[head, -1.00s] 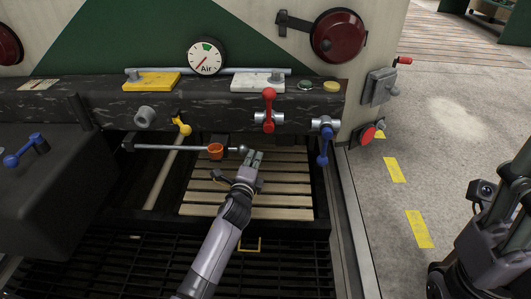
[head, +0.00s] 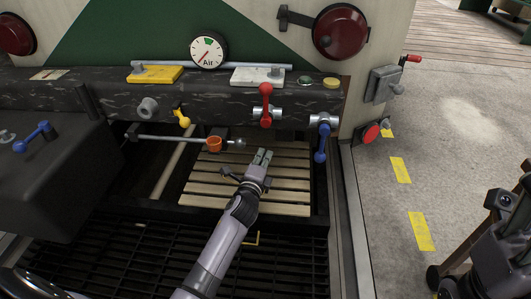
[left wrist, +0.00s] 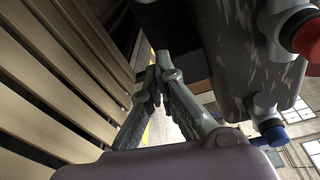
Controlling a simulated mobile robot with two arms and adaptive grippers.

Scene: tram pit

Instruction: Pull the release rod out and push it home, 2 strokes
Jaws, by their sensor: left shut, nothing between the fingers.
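The release rod (head: 175,139) is a thin grey bar under the dark beam, with a ball knob (head: 240,143) at its right end. It passes through an orange collar (head: 214,144); the knob stands a little right of the collar. My left gripper (head: 264,156) is shut and empty, just right of the knob and apart from it, over the wooden slats. Its closed fingers also show in the left wrist view (left wrist: 166,72), where I cannot make out the rod. My right gripper (head: 480,262) is partly in view at the right edge; its fingertips are unclear.
The dark beam (head: 210,103) carries a yellow lever (head: 181,117), a red lever (head: 266,104) and a blue lever (head: 321,142) close by. An air gauge (head: 208,53) is above. Slats (head: 235,196) and a black grating (head: 130,255) lie below.

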